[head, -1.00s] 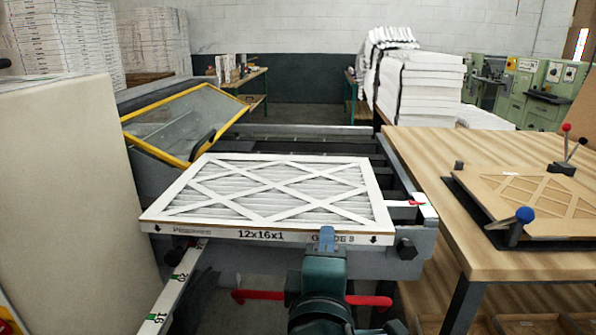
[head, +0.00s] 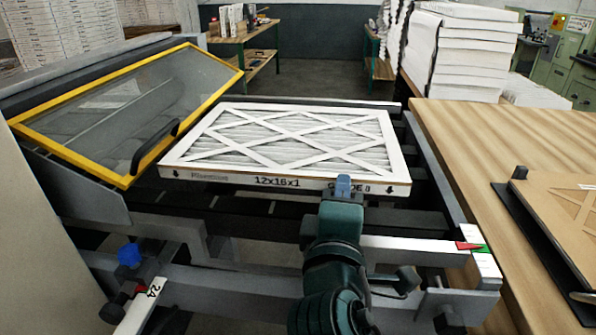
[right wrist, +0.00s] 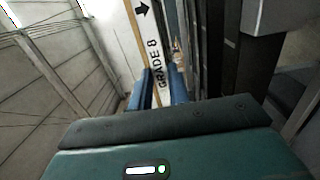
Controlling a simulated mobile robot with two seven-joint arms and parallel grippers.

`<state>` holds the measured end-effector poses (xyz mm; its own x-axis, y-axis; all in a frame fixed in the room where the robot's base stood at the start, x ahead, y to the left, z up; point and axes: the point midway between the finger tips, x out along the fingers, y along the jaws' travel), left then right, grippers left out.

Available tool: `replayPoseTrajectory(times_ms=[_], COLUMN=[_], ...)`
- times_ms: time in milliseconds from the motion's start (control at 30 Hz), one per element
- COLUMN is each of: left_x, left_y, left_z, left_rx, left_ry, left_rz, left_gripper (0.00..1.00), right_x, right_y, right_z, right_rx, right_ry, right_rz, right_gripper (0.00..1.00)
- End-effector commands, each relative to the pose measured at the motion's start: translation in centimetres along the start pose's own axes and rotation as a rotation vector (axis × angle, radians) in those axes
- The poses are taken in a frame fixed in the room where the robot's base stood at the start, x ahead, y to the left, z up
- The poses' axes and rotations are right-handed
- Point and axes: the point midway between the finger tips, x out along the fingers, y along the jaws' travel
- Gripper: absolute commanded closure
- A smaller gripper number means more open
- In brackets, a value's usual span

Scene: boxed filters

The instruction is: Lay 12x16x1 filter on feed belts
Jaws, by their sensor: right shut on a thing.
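The 12x16x1 filter (head: 285,141) is a flat white-framed panel with crossed white strips over pleats, its printed edge facing me. It lies level over the dark feed belts (head: 225,205) in the head view; I cannot tell whether it touches them. My right gripper (head: 342,187) is shut on the near edge of the filter, right of its middle. In the right wrist view the blue fingers (right wrist: 158,88) stand on both sides of the edge marked "GRADE 8". My left gripper is not in view.
A yellow-framed clear guard (head: 130,110) stands open at the left of the belts. A wooden table (head: 510,140) with a brown panel in a black fixture is at the right. A grey rail with a white scale (head: 420,248) crosses in front. Stacked white filters (head: 465,50) stand behind.

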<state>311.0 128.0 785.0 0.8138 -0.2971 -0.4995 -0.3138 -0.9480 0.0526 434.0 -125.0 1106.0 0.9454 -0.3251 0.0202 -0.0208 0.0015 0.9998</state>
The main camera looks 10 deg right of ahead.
Motion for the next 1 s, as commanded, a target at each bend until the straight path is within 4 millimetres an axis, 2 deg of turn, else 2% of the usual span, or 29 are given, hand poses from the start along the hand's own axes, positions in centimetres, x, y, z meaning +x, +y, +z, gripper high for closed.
replayPoseTrajectory(times_ms=[100, 300, 567, 700, 800, 1000], left_x=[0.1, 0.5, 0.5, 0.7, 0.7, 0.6], left_y=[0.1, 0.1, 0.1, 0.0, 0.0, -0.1], left_z=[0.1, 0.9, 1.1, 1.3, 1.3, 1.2], left_rx=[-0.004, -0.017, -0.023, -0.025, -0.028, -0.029], left_ry=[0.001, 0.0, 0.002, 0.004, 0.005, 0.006], left_rz=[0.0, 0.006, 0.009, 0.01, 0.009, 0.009], left_gripper=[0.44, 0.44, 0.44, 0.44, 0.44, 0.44], right_x=[0.0, -0.1, -0.2, -0.2, -0.2, -0.2], right_y=[-0.6, -4.4, -7.2, -9.2, -10.0, -10.0], right_z=[0.0, 0.1, 0.1, 0.1, 0.1, 0.1], right_rx=[-0.001, -0.007, -0.004, -0.004, -0.002, 0.0], right_ry=[0.0, 0.0, 0.001, 0.0, 0.0, 0.0], right_rz=[0.0, -0.002, 0.0, 0.0, 0.001, 0.001], right_gripper=[1.0, 1.0, 1.0, 1.0, 1.0, 1.0])
